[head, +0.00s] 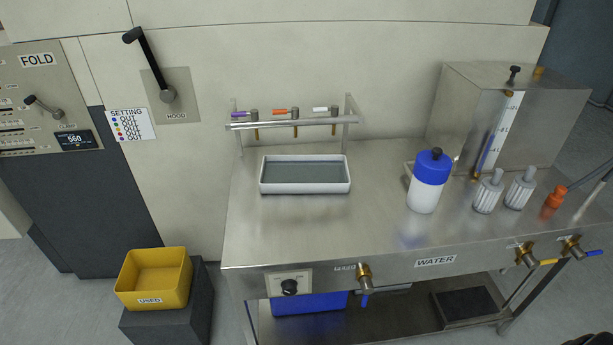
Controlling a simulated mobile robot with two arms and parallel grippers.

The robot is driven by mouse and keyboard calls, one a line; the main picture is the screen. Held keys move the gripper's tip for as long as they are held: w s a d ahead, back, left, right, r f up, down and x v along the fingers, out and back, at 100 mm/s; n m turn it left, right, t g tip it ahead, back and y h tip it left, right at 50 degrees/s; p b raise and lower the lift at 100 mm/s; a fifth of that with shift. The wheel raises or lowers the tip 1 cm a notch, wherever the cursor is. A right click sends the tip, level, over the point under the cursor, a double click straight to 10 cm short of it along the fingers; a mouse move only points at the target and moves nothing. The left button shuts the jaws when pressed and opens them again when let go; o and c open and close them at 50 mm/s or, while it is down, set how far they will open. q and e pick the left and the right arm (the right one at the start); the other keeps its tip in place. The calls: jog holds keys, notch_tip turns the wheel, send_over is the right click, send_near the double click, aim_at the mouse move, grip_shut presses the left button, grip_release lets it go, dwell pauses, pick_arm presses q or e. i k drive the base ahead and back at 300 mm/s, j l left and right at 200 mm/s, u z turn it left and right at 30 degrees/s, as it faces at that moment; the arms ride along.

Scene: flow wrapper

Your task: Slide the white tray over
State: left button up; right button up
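The white tray (304,188) is a shallow rectangular tray with a grey inside. It lies on the left part of the steel table (330,235), just in front of a small metal rail. Neither of my grippers shows in the head view, so nothing is seen touching the tray.
A rail (295,124) with several taps stands behind the tray. To the right are a blue-capped white bottle (427,188), two ribbed grey-white pieces (488,191), an orange-red piece (554,198) and a steel tank (520,110). The tabletop between tray and bottle is clear. A yellow bin (152,283) stands lower left.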

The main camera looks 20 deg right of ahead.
aim_at(278, 174)
jog(key=l+u, duration=0.15)
jog(key=u, duration=0.35)
jog(key=l+u, duration=0.2)
jog(key=u, duration=0.3)
jog(key=k+l+u, duration=0.25)
jog(key=l, duration=0.25)
jog(key=k+l+u, duration=0.2)
jog(key=l, duration=0.3)
jog(key=k+l+u, duration=0.25)
jog(key=k+l, duration=0.55)
jog(key=l, duration=0.15)
